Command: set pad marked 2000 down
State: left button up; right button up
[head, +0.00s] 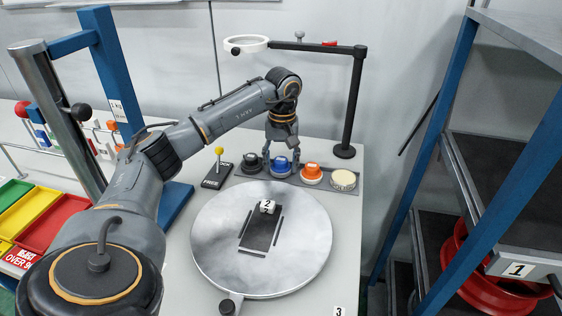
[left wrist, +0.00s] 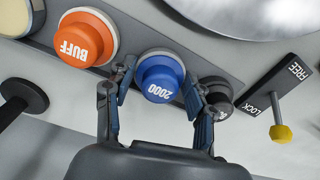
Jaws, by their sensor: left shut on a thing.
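The blue pad marked 2000 (left wrist: 160,80) is between the fingers of my left gripper (left wrist: 160,95), which is shut on it. In the head view the blue pad (head: 281,163) shows below my left gripper (head: 281,158), at the dark rack (head: 240,170) on the table. The pad looks upright, with its label on top. I cannot tell whether its underside touches the rack. My right gripper is not in view.
In the rack row stand a black pad (head: 251,162), an orange BUFF pad (head: 312,172) and a cream pad (head: 343,180). A yellow-knobbed lever (head: 219,151) stands left of them. The round metal turntable (head: 210,240) lies in front. A black lamp post (head: 353,110) rises behind.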

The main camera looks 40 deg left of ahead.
aim_at(282, 160)
pick_arm(q)
jog(key=shift+f, duration=0.2)
jog(key=o, duration=0.8)
jog(key=shift+o, duration=0.2)
notch_tip(282, 160, up, 12)
jog(key=shift+r, duration=0.15)
jog(key=shift+d, duration=0.15)
